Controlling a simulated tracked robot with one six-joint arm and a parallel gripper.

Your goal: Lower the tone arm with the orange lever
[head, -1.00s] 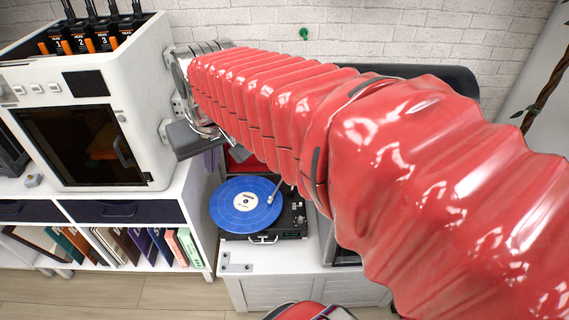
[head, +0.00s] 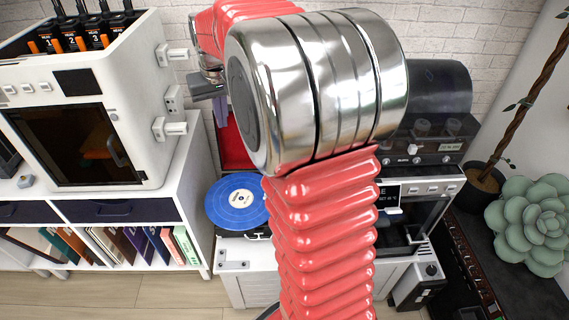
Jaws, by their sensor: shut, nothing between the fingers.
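The record player stands on a low white cabinet, lower centre in the head view. Its blue record (head: 222,207) with a pale label shows on the left. The raised red lid (head: 233,150) shows behind it. My arm covers the right part of the player, so the tone arm and the orange lever are hidden. My gripper (head: 207,88) shows only in part, as dark grey fingers beyond my arm, above and behind the record, apart from the player. It is shut and empty.
A white 3D printer (head: 100,100) stands on a shelf unit at left. A pot with a twisted trunk (head: 487,178) and a green succulent (head: 535,225) are at far right. A white brick wall is behind.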

